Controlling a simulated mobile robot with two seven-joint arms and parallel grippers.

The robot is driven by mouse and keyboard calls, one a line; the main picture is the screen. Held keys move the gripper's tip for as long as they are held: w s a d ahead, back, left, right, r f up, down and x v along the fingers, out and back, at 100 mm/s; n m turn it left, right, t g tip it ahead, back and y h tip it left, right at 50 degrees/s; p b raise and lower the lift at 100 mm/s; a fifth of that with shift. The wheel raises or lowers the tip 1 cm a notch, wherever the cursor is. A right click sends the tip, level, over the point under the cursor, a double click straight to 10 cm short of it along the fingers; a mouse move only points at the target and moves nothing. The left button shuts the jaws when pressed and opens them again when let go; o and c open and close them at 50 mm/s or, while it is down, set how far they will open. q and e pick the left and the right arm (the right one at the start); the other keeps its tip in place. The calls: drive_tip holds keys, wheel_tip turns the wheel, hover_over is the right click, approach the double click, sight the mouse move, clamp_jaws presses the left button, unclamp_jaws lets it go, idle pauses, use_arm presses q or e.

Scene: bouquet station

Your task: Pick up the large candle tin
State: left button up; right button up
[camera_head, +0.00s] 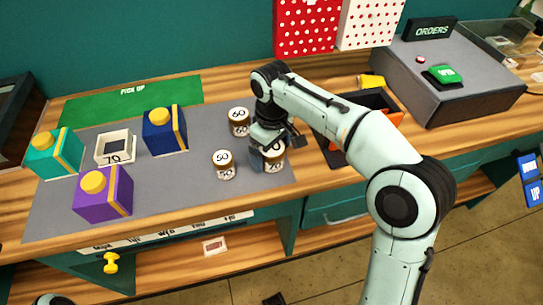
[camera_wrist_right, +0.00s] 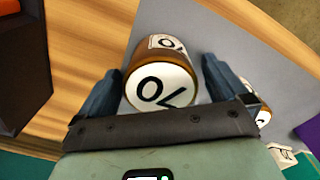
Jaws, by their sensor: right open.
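The large candle tin (camera_head: 273,158) is a brown jar with a white lid, standing on the grey mat. In the right wrist view the tin (camera_wrist_right: 160,85) shows a lid that reads 70 upside down. My right gripper (camera_head: 268,150) is down at this tin, partly hiding it in the head view. Its two fingers are apart, one on each side of the tin, and a gap shows beside the lid. My left gripper is not in view.
Smaller tins marked 60 (camera_head: 239,122) and 50 (camera_head: 224,166) stand close to the left of my right gripper. A dark tray (camera_head: 340,158) is to its right. A white square holder marked 70 (camera_head: 115,150) and teal, navy and purple boxes (camera_head: 103,196) are farther left.

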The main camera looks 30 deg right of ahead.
drive_tip(key=shift+f, duration=0.65)
drive_tip(key=c, duration=1.2)
drive_tip(key=shift+c, duration=0.2)
drive_tip(key=shift+r, duration=0.1)
